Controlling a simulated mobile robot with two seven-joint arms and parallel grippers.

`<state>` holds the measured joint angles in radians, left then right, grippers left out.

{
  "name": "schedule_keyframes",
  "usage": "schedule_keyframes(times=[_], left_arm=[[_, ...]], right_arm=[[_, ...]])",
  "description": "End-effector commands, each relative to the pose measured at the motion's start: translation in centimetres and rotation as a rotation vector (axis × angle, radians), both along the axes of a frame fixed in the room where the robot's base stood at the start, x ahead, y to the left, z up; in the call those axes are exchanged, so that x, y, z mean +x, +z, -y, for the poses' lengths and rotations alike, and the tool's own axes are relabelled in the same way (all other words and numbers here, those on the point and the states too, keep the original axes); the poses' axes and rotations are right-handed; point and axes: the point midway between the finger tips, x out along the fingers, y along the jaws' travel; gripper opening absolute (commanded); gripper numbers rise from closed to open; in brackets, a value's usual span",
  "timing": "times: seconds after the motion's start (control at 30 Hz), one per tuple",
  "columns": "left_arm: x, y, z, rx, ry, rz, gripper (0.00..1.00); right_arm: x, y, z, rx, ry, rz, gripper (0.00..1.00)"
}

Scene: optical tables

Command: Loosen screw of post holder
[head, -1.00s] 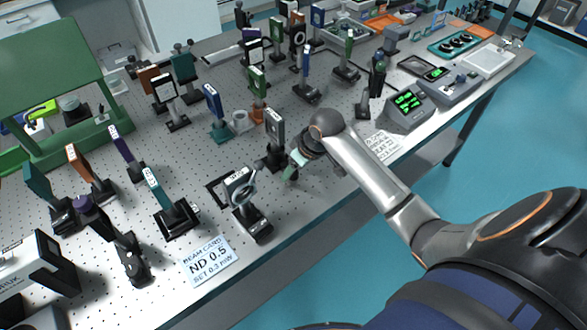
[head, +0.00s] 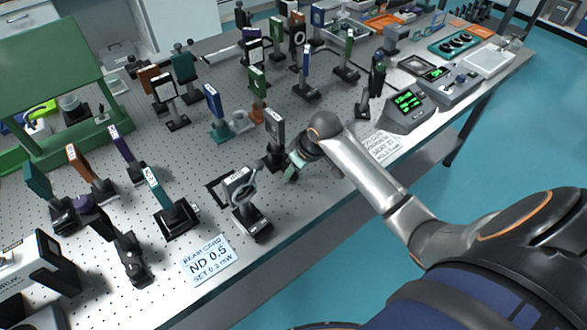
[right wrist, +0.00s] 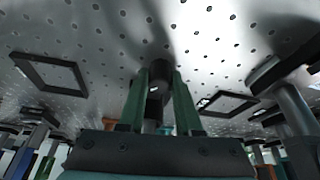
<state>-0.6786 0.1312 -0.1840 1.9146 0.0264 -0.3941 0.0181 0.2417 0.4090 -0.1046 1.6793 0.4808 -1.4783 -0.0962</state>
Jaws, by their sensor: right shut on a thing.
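A post holder (head: 276,162) with a dark plate-like mount on top stands upright on the perforated table, in the middle of the head view. My right gripper (head: 291,172), with green fingers, is low beside it on its near right side. In the right wrist view, the fingers of my right gripper (right wrist: 160,88) are shut around a small dark cylindrical part (right wrist: 157,78). It looks like the holder's screw, but the fingers hide much of it. I cannot tell whether it has turned. My left gripper is not in view.
A card reading ND 0.5 (head: 209,261) lies at the front edge. A meter with green digits (head: 408,102) stands to the right. Several other mounts crowd the table behind.

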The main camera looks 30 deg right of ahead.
Motion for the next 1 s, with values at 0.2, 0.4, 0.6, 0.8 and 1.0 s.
schedule_keyframes(times=[0.2, 0.4, 0.6, 0.8, 1.0], left_arm=[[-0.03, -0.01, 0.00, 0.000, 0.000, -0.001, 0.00], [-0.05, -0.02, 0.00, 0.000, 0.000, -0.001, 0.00], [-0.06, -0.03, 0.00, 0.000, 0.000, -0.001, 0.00], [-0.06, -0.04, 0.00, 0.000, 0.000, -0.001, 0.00], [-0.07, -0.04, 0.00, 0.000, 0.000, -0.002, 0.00]], right_arm=[[-0.01, 0.02, 0.00, 0.000, 0.000, 0.000, 0.00], [0.00, 0.02, -0.10, 0.000, -0.068, 0.000, 0.00], [0.03, 0.05, -0.04, 0.000, -0.134, 0.001, 0.00], [0.04, 0.06, -0.02, 0.000, -0.134, 0.001, 0.00], [0.04, 0.06, -0.01, -0.001, -0.134, 0.001, 0.53]])
